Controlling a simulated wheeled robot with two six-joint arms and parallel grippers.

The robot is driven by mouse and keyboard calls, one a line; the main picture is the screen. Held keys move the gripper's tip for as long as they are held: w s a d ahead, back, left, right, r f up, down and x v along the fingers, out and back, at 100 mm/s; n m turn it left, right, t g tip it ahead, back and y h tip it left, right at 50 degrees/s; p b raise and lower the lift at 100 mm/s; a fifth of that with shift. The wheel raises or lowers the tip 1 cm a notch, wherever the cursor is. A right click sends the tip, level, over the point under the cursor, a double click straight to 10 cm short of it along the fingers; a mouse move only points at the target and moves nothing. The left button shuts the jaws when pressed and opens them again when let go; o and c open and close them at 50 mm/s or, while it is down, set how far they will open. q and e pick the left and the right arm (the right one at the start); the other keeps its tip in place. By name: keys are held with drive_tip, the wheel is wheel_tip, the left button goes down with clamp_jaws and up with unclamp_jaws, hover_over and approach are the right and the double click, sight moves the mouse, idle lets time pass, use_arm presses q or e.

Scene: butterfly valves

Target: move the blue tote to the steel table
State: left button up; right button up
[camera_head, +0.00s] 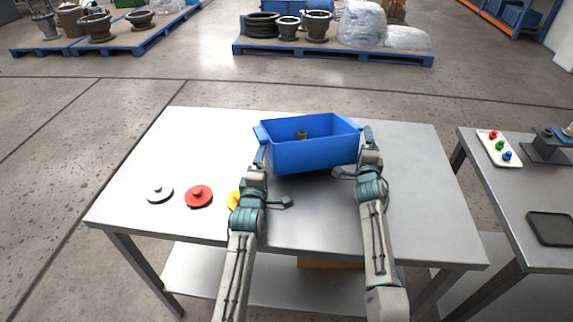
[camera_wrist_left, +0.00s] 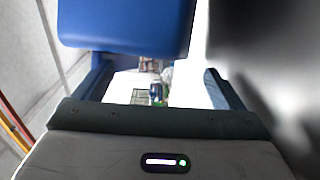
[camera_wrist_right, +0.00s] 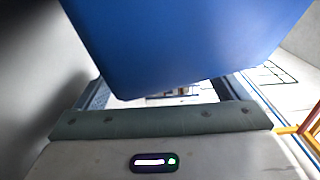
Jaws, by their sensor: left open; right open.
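The blue tote (camera_head: 312,152) is at the back middle of the light grey metal table (camera_head: 410,210), with a brass-coloured part (camera_head: 302,135) inside. I cannot tell whether its base touches the tabletop. My left gripper (camera_head: 272,180) is open at the tote's left end. My right gripper (camera_head: 355,155) is open at its right end. In the left wrist view, the tote's wall (camera_wrist_left: 125,22) shows beyond the open jaws (camera_wrist_left: 160,88). In the right wrist view, the tote (camera_wrist_right: 190,45) fills the upper middle, partly hiding the jaws.
A second grey table (camera_head: 500,205) at right, across a gap, holds a button panel (camera_head: 498,147), a fixture (camera_head: 548,148) and a dark tray (camera_head: 552,228). Loaded pallets stand behind.

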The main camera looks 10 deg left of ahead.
drive_tip(key=shift+s, duration=0.1)
drive_tip(key=shift+s+f, duration=0.1)
drive_tip(key=shift+s, duration=0.5)
use_arm(q)
drive_tip(key=shift+r, duration=0.1)
use_arm(e)
drive_tip(key=s, duration=1)
drive_tip(key=shift+s, duration=0.35)
